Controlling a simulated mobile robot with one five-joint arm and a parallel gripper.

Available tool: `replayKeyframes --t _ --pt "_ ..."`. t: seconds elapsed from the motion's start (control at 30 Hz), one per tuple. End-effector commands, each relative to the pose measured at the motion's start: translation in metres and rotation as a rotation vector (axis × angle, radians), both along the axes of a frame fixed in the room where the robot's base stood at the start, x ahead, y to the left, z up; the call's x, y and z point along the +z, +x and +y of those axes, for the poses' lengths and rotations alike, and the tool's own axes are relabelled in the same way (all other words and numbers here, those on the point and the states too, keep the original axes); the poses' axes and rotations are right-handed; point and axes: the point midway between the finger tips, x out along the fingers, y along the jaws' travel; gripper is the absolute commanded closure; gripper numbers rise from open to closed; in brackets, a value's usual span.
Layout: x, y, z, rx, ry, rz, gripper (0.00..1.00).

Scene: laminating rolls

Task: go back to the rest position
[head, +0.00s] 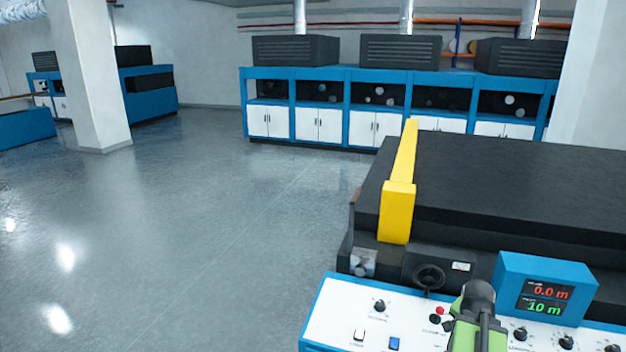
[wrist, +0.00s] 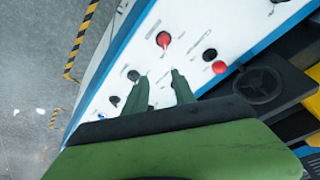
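In the wrist view my gripper (wrist: 161,85) has its two dark green fingers apart, with white panel showing between them. It is open and empty, over a white control panel (wrist: 180,65) with knobs and switches. A red knob (wrist: 164,40) and a red button (wrist: 219,67) lie beyond the fingertips. In the head view my green and dark arm end covers part of the same control panel (head: 337,305), and its fingertips cannot be made out. Whether the fingers touch the panel cannot be told.
A blue display box (head: 546,286) reads 0.0 m and 10 m. Behind the panel stands a large black machine (head: 530,185) with a yellow bar (head: 398,205). Open grey floor (head: 190,220) lies left; blue cabinets (head: 345,105) line the back; a white pillar (head: 97,75) stands left.

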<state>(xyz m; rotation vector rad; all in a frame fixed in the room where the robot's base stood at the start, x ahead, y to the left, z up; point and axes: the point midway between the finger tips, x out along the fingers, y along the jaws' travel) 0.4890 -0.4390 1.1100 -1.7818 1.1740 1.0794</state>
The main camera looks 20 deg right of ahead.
Motion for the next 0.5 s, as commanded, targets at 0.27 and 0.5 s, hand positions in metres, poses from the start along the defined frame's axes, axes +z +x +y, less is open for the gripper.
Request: replayKeyframes --t 0.27,0.5 --pt "-0.073 0.124 0.211 0.424 0.033 0.042 0.68" --pt "-0.12 0.133 0.389 0.856 0.072 0.191 0.68"
